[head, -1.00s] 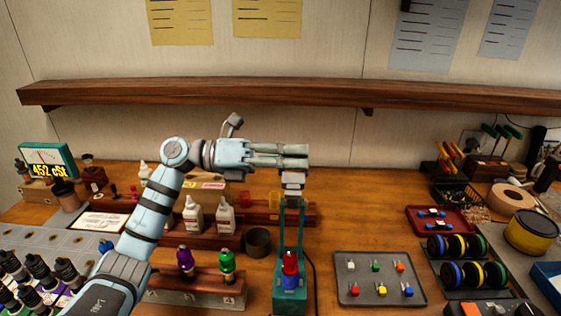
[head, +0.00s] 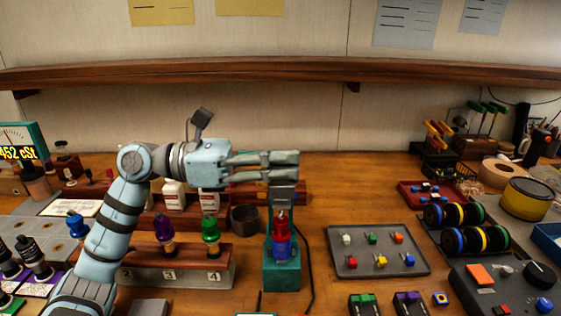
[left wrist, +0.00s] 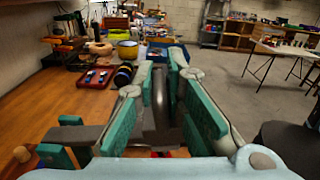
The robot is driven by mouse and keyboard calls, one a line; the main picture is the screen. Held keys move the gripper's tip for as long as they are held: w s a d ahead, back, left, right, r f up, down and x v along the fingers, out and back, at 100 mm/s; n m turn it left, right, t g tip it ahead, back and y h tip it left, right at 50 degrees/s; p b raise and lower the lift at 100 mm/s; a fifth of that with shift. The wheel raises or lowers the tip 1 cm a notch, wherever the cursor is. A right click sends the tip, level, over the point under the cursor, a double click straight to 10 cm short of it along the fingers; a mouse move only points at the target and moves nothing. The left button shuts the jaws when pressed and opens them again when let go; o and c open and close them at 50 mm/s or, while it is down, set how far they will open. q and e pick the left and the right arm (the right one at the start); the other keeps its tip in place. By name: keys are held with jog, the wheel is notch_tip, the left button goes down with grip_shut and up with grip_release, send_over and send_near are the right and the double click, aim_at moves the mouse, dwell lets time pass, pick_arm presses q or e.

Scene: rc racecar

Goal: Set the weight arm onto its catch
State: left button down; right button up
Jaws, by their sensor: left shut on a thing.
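The teal stand (head: 282,276) stands on the bench in the head view. A red and blue damper (head: 282,240) sits upright in it. My left gripper (head: 298,165) is over the top of the stand, pointing right. It is shut on the grey weight arm (head: 284,195), whose block shows just under the fingers and above the damper. In the left wrist view the teal-padded fingers (left wrist: 160,75) are on either side of a dark grey bar (left wrist: 158,105). The catch cannot be made out. My right gripper is not in view.
A grey tray with small coloured parts (head: 378,272) lies right of the stand. A wooden block with purple and green dampers (head: 178,272) is on the left. A dark cup (head: 245,220) stands close behind the stand's left side. A wooden shelf (head: 400,76) spans the wall.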

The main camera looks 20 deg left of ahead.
pick_arm(q)
jog(key=shift+s+f, duration=0.1)
jog(key=shift+f, duration=0.1)
dwell(0.4)
jog(key=c, duration=1.7)
grip_release()
jog(key=shift+a, duration=0.35)
jog(key=v, duration=0.6)
jog(key=shift+s+a, duration=0.25)
jog(key=shift+a, duration=0.1)
